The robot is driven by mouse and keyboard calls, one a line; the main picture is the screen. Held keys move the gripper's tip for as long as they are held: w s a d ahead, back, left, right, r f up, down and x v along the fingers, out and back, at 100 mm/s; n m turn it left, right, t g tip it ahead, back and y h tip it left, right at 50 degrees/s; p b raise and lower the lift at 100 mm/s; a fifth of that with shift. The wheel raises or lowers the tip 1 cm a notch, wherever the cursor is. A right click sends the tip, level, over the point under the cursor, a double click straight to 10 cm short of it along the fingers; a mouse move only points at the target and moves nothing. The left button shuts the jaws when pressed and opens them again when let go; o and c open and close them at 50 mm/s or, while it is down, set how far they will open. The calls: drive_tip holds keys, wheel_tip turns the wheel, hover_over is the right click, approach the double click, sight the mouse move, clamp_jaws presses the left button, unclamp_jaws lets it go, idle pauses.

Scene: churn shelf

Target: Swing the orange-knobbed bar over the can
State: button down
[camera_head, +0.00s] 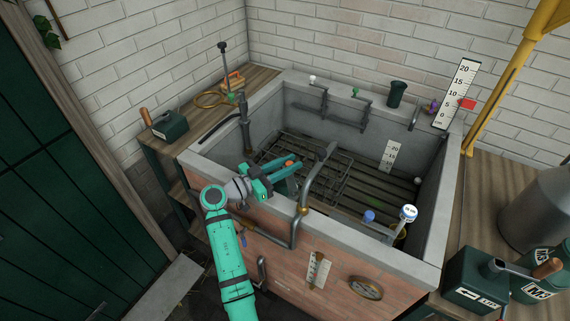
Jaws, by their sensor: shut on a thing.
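I take this as the knob of the bar. The rest of the bar is hidden or cannot be told from the jaws. A large grey metal can (541,210) stands at the right, cut off by the picture edge and well apart from my gripper. I cannot be sure that this is the task's can.
A bent grey pipe (312,180) rises over the front rim of the trough (370,240), just right of my gripper. A slatted rack (310,165) lies inside.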

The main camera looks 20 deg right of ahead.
drive_tip(key=shift+w+d, duration=0.1)
drive_tip(key=shift+d, duration=0.05)
drive_tip(key=c, duration=1.6)
unclamp_jaws()
drive_tip(key=shift+o, duration=0.2)
drive_tip(key=v, duration=1)
drive_tip(key=shift+a, duration=0.4)
